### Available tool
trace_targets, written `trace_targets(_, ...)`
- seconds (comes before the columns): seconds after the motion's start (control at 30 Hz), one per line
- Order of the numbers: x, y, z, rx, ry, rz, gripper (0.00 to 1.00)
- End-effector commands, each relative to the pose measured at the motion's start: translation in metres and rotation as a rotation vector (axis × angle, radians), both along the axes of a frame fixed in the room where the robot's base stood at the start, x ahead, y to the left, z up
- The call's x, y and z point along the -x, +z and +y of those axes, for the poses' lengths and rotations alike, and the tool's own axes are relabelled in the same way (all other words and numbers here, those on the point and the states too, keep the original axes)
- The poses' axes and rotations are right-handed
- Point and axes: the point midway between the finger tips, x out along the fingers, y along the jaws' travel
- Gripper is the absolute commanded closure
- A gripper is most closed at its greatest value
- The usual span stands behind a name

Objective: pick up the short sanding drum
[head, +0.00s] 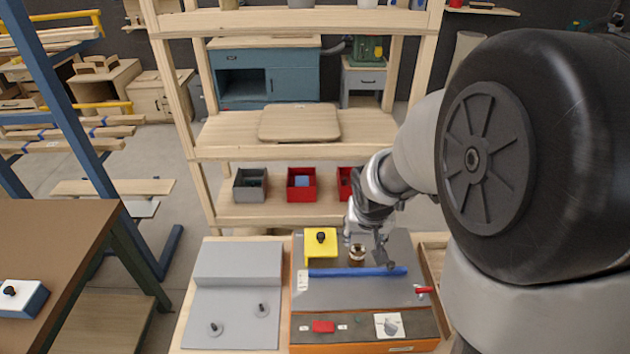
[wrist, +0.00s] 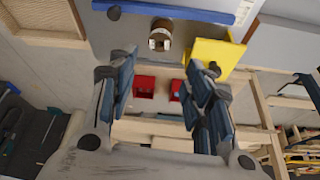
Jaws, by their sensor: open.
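What looks like the short sanding drum (head: 357,253) is a small brown cylinder with a pale top, upright on the grey top of the work bench (head: 330,291). It also shows in the wrist view (wrist: 160,37), near the top middle. My gripper (head: 368,249) is open and empty, with its fingers spread close to the drum. In the wrist view the two fingers (wrist: 163,68) stand left and right, with the drum beyond the gap between their tips. I cannot tell the exact distance or whether a finger touches the drum.
A yellow block with a black knob (head: 320,243) stands just left of the drum. A blue bar (head: 357,272) lies in front of it. A grey panel with two pegs (head: 234,300) is at left. Shelves with red bins (head: 301,190) rise behind.

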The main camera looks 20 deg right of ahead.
Motion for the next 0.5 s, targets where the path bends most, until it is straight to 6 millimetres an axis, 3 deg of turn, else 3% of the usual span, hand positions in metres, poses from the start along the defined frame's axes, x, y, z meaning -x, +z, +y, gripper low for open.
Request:
trace_targets(0.3, -0.022, -0.066, -0.010, 0.000, 0.001, 0.004, 0.54)
trace_targets(0.5, -0.035, -0.098, -0.016, -0.001, 0.000, 0.003, 0.54)
